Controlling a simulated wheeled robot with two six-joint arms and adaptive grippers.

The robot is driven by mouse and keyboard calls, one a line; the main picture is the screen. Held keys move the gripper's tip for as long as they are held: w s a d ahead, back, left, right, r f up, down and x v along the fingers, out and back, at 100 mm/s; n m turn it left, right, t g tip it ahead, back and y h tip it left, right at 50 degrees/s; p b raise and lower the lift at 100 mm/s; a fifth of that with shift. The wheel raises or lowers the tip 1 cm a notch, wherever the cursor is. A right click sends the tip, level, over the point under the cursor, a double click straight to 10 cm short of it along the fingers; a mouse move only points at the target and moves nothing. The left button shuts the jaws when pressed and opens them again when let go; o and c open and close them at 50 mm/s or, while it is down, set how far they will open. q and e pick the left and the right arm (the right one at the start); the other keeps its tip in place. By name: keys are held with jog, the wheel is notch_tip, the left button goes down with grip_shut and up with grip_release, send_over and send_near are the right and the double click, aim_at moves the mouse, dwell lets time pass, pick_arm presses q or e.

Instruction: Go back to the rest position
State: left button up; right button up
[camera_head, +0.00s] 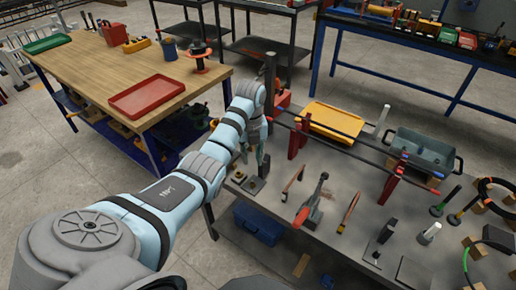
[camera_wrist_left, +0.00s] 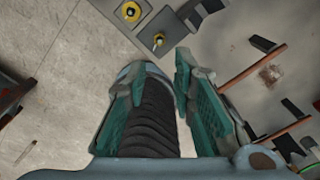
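My left arm reaches from the lower left across to the near left corner of the grey work table (camera_head: 335,235). My left gripper (camera_head: 256,158) hangs downward there, above small dark blocks. My right gripper is not in view.
A wooden table (camera_head: 110,75) with a red tray (camera_head: 147,96) stands left of the arm. The grey table carries red-clamped rods (camera_head: 350,150), a yellow tray (camera_head: 333,119), a grey-blue bin (camera_head: 420,150) and red-handled pliers (camera_head: 312,205). Open floor lies at left.

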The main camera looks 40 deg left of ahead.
pick_arm(q)
jog(key=s+d+f+n+t+y, duration=0.1)
jog(key=s+d+f+n, duration=0.5)
jog(key=s+f+n, duration=0.45)
jog(key=s+d+r+n+t, duration=0.1)
jog(key=s+d+n, duration=0.2)
jog(key=s+n, duration=0.55)
jog(key=s+d+r+n+t, duration=0.15)
jog(key=s+d+n, duration=0.25)
jog(key=s+n, duration=0.4)
notch_tip(320, 180, down, 19)
jog(key=s+a+m+g, duration=0.1)
jog(key=s+a, duration=0.1)
jog(key=s+f+g, duration=0.1)
jog(key=s+f, duration=1.3)
jog(key=shift+s+a, duration=0.35)
jog(key=shift+a, duration=0.05)
